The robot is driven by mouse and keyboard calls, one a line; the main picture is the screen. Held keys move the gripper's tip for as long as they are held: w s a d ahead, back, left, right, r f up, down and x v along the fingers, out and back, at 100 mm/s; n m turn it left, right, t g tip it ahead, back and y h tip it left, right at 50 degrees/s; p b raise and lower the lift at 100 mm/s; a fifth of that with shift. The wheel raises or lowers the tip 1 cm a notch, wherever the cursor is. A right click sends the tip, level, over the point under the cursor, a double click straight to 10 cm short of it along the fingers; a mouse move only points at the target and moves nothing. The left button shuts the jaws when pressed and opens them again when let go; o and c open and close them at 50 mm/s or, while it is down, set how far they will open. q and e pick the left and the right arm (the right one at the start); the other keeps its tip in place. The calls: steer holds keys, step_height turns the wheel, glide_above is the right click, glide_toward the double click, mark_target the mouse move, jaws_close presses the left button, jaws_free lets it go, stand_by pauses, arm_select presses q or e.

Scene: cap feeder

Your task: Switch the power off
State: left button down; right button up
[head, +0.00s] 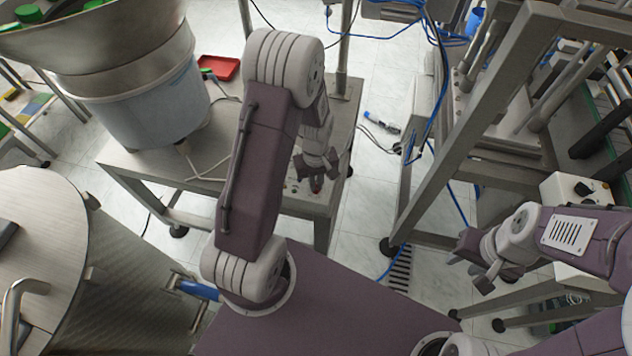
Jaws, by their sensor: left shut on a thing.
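A small red switch (316,186) sits on the front right corner of the metal table. My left gripper (315,176) reaches down over it from above and is shut on it, with its jaws partly covering the switch. Which position the switch is in cannot be made out. My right gripper (470,266) is at the right, open and empty, its two fingers apart, away from the table.
The metal table (130,156) carries a large feeder bowl (110,50) with green caps. A white box with a black knob (583,188) stands at the right by a metal frame (470,120). A red tray (218,67) lies behind. A round steel vessel (50,230) stands at left.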

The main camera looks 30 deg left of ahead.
arm_select(q)
steer(key=c, duration=1.5)
jaws_free()
step_height(320, 180, up, 9)
steer(key=shift+r+p, duration=0.1)
steer(key=shift+p, duration=0.4)
